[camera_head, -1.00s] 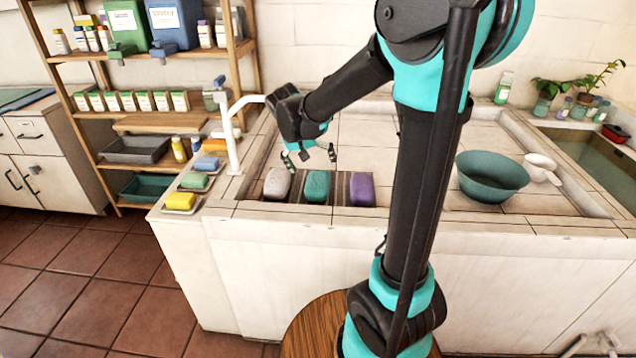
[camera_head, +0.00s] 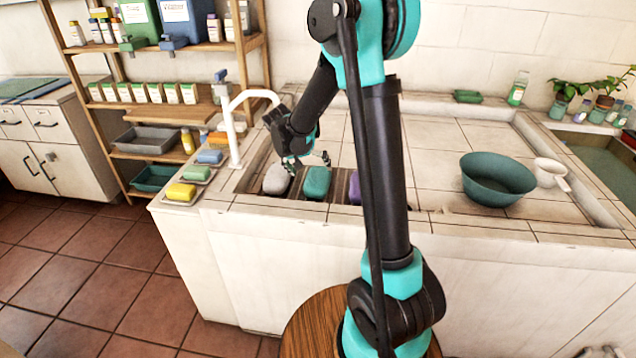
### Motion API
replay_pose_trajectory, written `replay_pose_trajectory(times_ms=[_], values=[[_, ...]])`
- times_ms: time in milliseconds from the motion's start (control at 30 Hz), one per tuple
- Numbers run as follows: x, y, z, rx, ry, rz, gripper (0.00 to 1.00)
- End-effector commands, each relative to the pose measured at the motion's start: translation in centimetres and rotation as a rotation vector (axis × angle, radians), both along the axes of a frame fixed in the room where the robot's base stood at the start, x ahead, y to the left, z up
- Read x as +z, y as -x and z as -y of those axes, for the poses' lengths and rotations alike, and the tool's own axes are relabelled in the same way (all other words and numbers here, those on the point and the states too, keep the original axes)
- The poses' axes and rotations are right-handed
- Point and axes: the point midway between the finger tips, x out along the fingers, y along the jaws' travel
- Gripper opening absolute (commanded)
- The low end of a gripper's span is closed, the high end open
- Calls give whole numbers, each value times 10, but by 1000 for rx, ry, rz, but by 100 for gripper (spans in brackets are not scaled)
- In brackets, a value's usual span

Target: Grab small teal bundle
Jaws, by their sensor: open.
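The small teal bundle (camera_head: 316,184) lies in the sunken strip at the front of the tiled basin top. A grey-white bundle (camera_head: 276,180) lies to its left. A purple bundle (camera_head: 355,189) lies to its right, partly hidden by my arm. My gripper (camera_head: 308,163) is open, with its fingers pointing down. It is just above and behind the teal bundle, with one finger toward the grey-white bundle and the other near the teal bundle's upper right. I cannot tell whether a finger touches either bundle.
A white faucet (camera_head: 235,130) stands left of my gripper. Coloured soap bars on small dishes, one yellow (camera_head: 180,192), line the left ledge. A teal bowl (camera_head: 497,180) and a white dipper (camera_head: 549,172) stand at right.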

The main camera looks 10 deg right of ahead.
Motion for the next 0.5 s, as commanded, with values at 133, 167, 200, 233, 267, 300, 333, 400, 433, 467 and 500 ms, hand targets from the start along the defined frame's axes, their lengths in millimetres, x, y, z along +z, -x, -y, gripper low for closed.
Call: replay_pose_trajectory(times_ms=[133, 167, 200, 233, 267, 300, 333, 400, 433, 467, 500], values=[[-8, -2, 3, 0, 0, 0, 100], [-9, -3, 4, 0, 0, 0, 100], [-12, -3, 5, -1, 0, 0, 100], [-15, -4, 5, -1, 0, 0, 100], [-19, -5, 6, -1, 0, 0, 100], [-25, -6, 8, -1, 0, 0, 100], [-29, -7, 9, -1, 0, 0, 100], [-39, -9, 12, -1, -1, 1, 100], [-42, -10, 14, -1, -1, 1, 100], [-44, -11, 16, -1, -1, 1, 100], [-48, -12, 17, -1, -1, 1, 100]])
